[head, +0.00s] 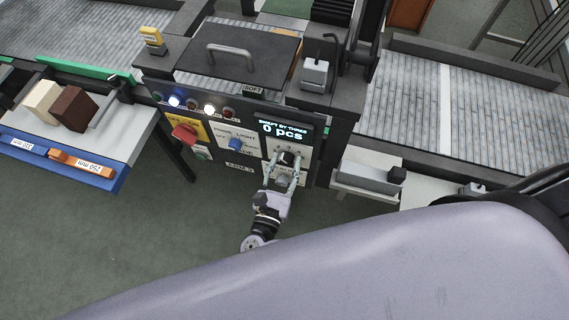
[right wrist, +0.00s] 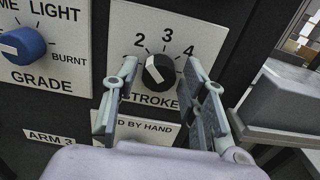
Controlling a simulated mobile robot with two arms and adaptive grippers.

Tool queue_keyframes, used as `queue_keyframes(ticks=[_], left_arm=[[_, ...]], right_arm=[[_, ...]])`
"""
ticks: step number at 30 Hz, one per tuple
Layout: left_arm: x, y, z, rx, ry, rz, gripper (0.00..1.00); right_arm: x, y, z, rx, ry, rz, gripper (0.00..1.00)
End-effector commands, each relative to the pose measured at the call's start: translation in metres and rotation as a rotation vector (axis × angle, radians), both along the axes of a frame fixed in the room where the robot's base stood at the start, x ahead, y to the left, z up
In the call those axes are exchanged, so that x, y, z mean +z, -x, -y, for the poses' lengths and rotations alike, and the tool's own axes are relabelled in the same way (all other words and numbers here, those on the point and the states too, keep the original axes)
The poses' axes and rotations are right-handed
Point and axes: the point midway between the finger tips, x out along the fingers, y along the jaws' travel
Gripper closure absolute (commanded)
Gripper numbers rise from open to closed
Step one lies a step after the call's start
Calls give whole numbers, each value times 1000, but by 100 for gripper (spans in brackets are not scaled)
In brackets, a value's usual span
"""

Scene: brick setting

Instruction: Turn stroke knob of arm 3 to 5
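The stroke knob (right wrist: 160,71) is a black round knob on a white plate on the arm 3 panel (head: 240,147). The numbers 2, 3 and 4 show around it; my fingers cover the spots at both sides. Its white pointer mark leans to the upper left, roughly toward 2. The knob also shows small in the head view (head: 287,158). My right gripper (right wrist: 162,72) is open, one finger on each side of the knob, with a visible gap on both sides. It also shows in the head view (head: 284,163). My left gripper is not in view.
A blue grade knob (right wrist: 22,46) sits left of the stroke plate. A red switch (head: 185,132) on a yellow plate is farther left. A grey box-like part (right wrist: 280,103) stands close to the right. The display (head: 282,130) reads 0 pcs.

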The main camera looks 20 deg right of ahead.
Motion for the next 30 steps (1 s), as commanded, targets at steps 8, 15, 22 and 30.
queue_keyframes(ticks=[8, 15, 22, 30], left_arm=[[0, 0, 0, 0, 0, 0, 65], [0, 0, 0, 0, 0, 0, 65], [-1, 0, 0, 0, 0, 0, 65], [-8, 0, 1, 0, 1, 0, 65]], right_arm=[[0, 0, 0, 0, 0, 0, 81], [0, 0, 0, 0, -1, -1, 97], [0, 0, 0, 0, -11, 6, 99], [-2, 1, 0, 0, -99, 66, 99]])
